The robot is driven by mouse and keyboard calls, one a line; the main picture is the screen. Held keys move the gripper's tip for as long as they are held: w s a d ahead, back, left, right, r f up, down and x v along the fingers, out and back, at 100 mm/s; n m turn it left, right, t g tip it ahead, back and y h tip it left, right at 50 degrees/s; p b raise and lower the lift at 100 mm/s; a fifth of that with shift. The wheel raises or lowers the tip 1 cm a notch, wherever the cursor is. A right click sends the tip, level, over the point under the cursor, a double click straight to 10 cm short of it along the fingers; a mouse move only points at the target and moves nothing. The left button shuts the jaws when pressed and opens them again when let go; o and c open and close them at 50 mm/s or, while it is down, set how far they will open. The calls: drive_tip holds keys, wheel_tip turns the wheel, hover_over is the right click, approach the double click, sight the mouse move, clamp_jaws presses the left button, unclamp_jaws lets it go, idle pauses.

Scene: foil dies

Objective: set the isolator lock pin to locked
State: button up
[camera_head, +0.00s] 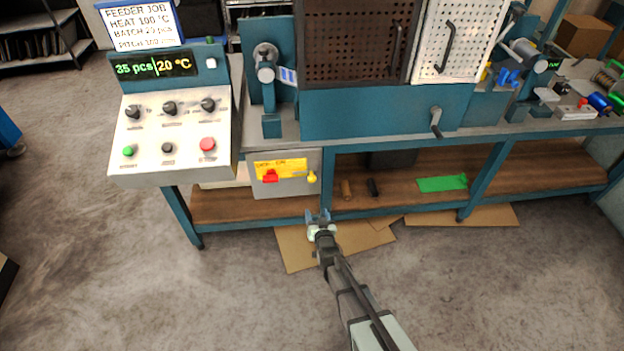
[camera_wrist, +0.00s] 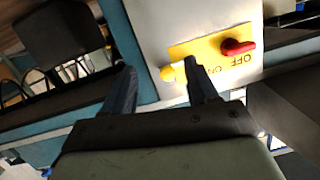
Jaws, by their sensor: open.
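The isolator is a grey box (camera_head: 290,187) under the machine's bench with a yellow OFF/ON plate (camera_head: 283,168). A red switch handle (camera_head: 270,176) sits at the left of the plate. The yellow lock pin (camera_head: 312,177) is at the box's right edge. In the wrist view the pin (camera_wrist: 167,73) shows as a yellow knob and the red handle (camera_wrist: 238,46) lies beyond it, by OFF. My gripper (camera_head: 318,217) is open and empty, below and in front of the pin. In the wrist view the pin appears between the fingers (camera_wrist: 160,85), apart from them.
A control panel (camera_head: 175,130) with knobs and a display stands left of the box. The lower shelf (camera_head: 400,188) holds a brown cylinder (camera_head: 346,190), a dark cylinder (camera_head: 373,187) and a green piece (camera_head: 442,184). Cardboard (camera_head: 296,250) lies on the floor.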

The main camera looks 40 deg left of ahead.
drive_tip(key=t+y, duration=0.2)
approach(312, 180)
drive_tip(key=x, duration=1.1)
drive_tip(key=shift+f, duration=0.15)
drive_tip(key=shift+c, duration=0.2)
clamp_jaws()
